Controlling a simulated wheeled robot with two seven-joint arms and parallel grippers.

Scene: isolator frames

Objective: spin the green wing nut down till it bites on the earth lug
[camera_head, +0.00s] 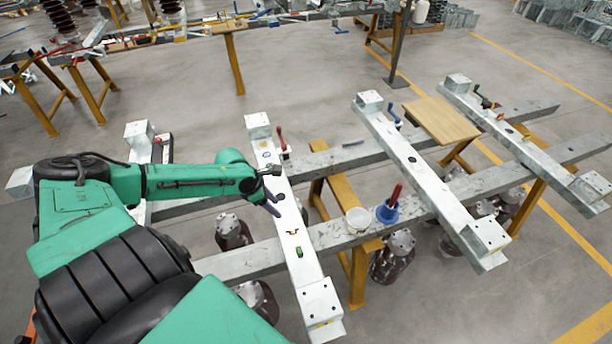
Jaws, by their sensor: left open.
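A small green piece (299,252), which looks like the green wing nut, sits on the nearest white steel frame beam (308,275). It is too small to tell its wings or how far down it sits. A small orange and dark piece (293,232) lies on the same beam just beyond it; I cannot tell whether it is the earth lug. My left gripper (274,190) is open and empty over the beam's middle, farther along the beam than the green piece and apart from it. My right gripper is not in view.
A red-handled tool (281,140) stands at the beam's far part. A white cup (358,219) and a blue pot (387,212) with a red handle stand right of the beam. Grey rails (340,232) cross underneath. A wooden board (440,120) lies between the right-hand beams.

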